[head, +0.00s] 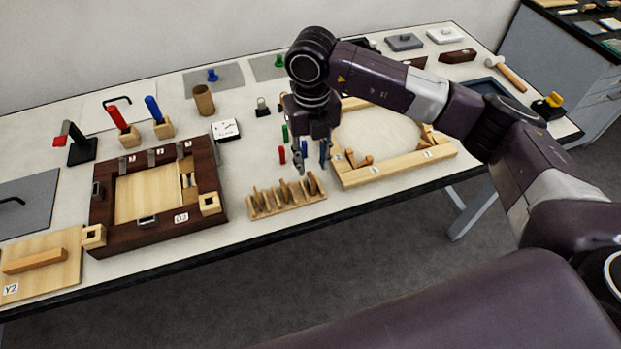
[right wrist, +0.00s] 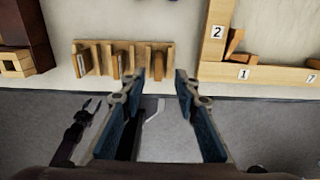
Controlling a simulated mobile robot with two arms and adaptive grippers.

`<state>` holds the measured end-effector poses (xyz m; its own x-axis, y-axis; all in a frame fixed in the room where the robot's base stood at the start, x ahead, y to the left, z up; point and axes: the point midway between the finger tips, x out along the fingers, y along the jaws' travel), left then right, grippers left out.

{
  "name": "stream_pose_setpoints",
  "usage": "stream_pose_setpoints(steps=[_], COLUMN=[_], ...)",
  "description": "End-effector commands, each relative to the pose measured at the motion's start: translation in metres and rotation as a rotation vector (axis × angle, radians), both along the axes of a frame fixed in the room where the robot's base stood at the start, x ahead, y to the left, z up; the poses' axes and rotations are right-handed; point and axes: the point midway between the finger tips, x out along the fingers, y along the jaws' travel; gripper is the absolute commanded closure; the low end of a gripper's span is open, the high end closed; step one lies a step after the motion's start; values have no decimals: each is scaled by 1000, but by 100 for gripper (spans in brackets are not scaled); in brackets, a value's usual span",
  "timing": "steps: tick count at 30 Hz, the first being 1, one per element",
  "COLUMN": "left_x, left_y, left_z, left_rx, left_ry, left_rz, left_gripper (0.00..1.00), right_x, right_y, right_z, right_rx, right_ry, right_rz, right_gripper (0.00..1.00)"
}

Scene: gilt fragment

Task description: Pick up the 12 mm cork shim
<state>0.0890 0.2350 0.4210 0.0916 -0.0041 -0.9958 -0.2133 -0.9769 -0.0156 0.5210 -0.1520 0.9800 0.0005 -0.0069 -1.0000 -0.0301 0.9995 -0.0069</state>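A light wooden rack (head: 287,208) stands near the table's front edge with several brown cork shims (head: 285,189) upright in its slots. The rack (right wrist: 78,64) and shims also show in the right wrist view, seen from above. No thickness label is readable, so I cannot tell which shim is the 12 mm one. My right gripper (head: 312,163) hangs above and just behind the rack's right end. In the right wrist view its two fingers (right wrist: 161,82) are apart with nothing between them. A dark shape at the lower left there looks like my left gripper (right wrist: 92,104); its opening is unclear.
A wooden frame with numbered corners (head: 380,178) lies right of the rack. A dark framed box (head: 130,233) lies to the left. Small red (head: 282,155) and green (head: 285,133) pegs stand behind the rack. The table's front edge is close before it.

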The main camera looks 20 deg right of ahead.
Motion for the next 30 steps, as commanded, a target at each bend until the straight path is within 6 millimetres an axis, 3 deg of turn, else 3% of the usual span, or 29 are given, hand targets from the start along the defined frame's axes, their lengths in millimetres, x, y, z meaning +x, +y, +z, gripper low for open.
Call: stream_pose_setpoints(steps=[9, 12, 21, 30], left_x=[0, 1, 1, 1], left_y=[0, 0, 0, 0], left_z=[29, 30, 30, 30], left_rx=[0, 0, 0, 0], left_ry=[0, 0, 0, 0], left_rz=[0, 0, 0, 0], left_gripper=[60, 60, 60, 60], right_x=[-3, -2, -1, -1], right_y=[1, 1, 2, 2], right_z=[-40, -54, -62, -62], right_rx=[3, 5, 6, 6], right_ry=[5, 3, 0, 0], right_rz=[3, 2, 4, 4], right_gripper=[71, 71, 71, 100])
